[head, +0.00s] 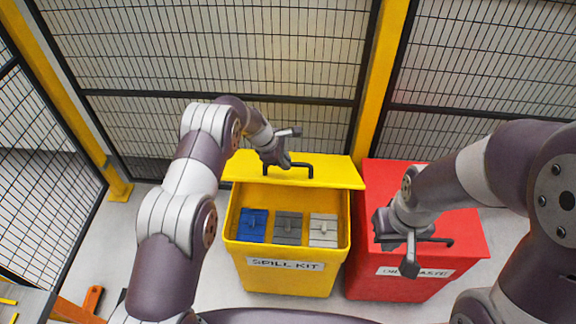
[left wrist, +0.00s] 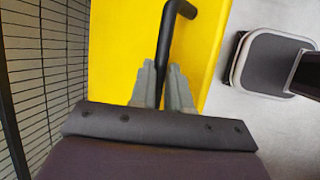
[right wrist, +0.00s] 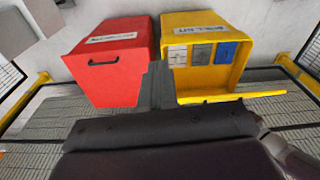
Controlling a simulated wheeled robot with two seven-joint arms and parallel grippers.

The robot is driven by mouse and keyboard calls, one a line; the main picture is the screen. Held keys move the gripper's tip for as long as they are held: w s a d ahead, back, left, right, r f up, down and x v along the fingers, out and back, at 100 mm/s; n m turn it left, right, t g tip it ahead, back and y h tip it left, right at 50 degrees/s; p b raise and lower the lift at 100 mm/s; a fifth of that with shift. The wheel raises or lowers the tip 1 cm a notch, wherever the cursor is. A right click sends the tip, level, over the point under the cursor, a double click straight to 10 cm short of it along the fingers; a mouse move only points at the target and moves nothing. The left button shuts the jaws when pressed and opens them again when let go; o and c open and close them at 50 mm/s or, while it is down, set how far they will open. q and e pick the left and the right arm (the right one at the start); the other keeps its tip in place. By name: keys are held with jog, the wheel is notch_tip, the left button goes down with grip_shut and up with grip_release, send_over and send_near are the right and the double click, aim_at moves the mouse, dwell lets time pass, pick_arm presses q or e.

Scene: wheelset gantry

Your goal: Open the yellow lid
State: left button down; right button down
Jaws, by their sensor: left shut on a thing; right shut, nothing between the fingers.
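The yellow lid (head: 330,172) is raised at the back of the yellow spill kit bin (head: 285,280), and the bin's inside is exposed. Its black handle (head: 301,168) shows on the lid. My left gripper (head: 283,161) is shut on the handle; in the left wrist view the fingers (left wrist: 162,88) close around the black bar (left wrist: 165,45). My right gripper (head: 410,254) is shut and empty over the red bin's lid. In the right wrist view its fingers (right wrist: 158,85) are together, and the lid (right wrist: 235,97) also shows, tilted away from the opening.
Inside the yellow bin lie a blue item (head: 252,226), a dark grey item (head: 288,228) and a light grey item (head: 323,230). The red bin (head: 460,225) stands close at the right. A mesh fence with yellow posts (head: 380,80) stands behind both bins.

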pick_arm(q)
jog(key=shift+f, duration=0.15)
pick_arm(e)
notch_tip(320, 180, down, 4)
jog(key=s+a+n+g, duration=0.1)
jog(key=a+n, duration=0.2)
pick_arm(q)
jog(key=shift+w, duration=0.1)
jog(key=shift+w+f, duration=0.1)
pick_arm(e)
jog(key=n+t, duration=1.3)
jog(key=n, duration=1.8)
send_near(296, 180)
jog(key=r, duration=0.2)
jog(key=n, duration=0.1)
jog(key=x, duration=1)
jog(key=shift+r, duration=0.1)
